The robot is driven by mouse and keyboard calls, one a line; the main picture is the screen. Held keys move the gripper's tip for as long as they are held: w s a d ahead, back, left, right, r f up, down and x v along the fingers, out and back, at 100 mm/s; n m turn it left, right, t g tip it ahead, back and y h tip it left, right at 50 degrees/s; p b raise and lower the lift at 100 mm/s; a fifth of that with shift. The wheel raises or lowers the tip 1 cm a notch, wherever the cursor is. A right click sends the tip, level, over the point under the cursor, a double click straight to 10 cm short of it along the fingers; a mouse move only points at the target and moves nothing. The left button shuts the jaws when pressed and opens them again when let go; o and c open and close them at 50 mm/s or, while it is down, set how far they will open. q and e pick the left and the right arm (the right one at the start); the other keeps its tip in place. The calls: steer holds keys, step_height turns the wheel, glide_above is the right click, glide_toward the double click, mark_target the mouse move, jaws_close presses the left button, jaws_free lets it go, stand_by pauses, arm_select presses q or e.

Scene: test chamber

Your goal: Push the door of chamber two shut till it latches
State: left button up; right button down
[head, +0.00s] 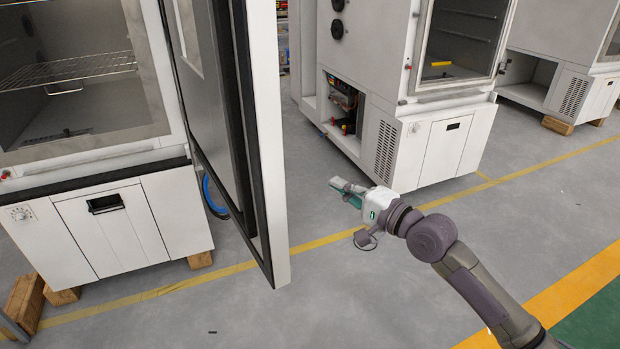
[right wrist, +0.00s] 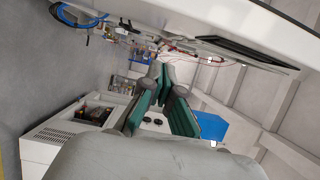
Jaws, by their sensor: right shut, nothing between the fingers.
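The open chamber door (head: 267,120), white outside with a black seal and a grey inner panel, stands swung out from the chamber (head: 150,200) at the left in the head view. Its free edge points toward me. No label shows which chamber is number two. My right gripper (head: 338,184) is shut and empty, to the right of the door and apart from it. In the right wrist view its green-padded fingers (right wrist: 160,74) come together. A white panel with a dark bar, likely the door's outer face (right wrist: 245,38), spans the top right there. My left gripper is out of view.
A second chamber (head: 430,150) stands behind, its lower side bay open with wiring inside. Another chamber (head: 560,70) is at the far right. The left chamber holds a wire shelf (head: 70,70). Wooden blocks (head: 25,300) support it. The grey floor around the door's free edge looks clear.

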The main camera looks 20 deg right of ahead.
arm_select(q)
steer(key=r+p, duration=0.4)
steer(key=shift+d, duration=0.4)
arm_select(e)
steer(key=w+a, duration=0.8)
steer(key=shift+w, duration=0.2)
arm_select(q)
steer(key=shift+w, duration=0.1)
arm_select(e)
steer(key=shift+d+f, duration=0.1)
steer(key=shift+f, duration=0.05)
